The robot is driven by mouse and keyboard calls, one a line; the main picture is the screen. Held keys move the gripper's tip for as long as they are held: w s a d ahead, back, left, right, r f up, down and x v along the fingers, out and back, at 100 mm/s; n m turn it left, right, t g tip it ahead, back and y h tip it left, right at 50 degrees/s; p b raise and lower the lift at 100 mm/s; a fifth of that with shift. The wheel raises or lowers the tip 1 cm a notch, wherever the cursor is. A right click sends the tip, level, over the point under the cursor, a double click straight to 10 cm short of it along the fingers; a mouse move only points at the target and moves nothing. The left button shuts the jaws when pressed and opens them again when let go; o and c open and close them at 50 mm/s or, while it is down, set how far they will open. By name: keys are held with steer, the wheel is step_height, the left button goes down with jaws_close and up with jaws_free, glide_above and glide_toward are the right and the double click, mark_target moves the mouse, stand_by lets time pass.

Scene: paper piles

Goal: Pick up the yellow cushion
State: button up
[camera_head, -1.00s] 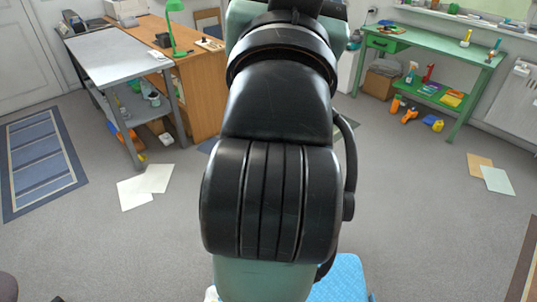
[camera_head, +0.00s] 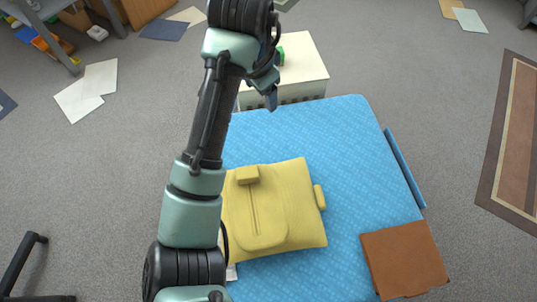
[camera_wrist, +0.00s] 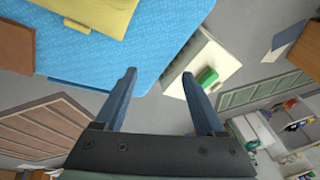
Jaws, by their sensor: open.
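The yellow cushion (camera_head: 285,210) lies flat on the blue bed-like surface (camera_head: 350,130). It looks like a bag, with a flap and side tabs. My arm covers its left edge in the head view. Part of it shows at the top left of the wrist view (camera_wrist: 100,12). My gripper (camera_wrist: 159,75) is open and empty, with both fingers apart. In the head view my gripper (camera_head: 271,95) is beyond the cushion, over the far edge of the blue surface near the white cabinet. It is clear of the cushion.
A brown square item (camera_head: 405,260) lies at the blue surface's near right corner. A white cabinet (camera_head: 308,62) with a green object (camera_head: 280,56) stands beyond the far edge. Papers (camera_head: 88,90) lie on the floor at left. Floor at right is clear up to a brown rug (camera_head: 515,150).

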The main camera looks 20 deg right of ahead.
steer(key=s+a+f+m+g+y+b, duration=0.1)
steer(key=s+a+f+g+y+b, duration=0.25)
steer(key=f, duration=0.75)
steer(key=h+b, duration=0.1)
steer(key=b, duration=0.3)
glide_above(251, 171)
step_height(251, 171, down, 7)
steer(key=shift+d+f, duration=0.1)
step_height(251, 171, down, 5)
steer(key=b, duration=0.4)
jaws_close()
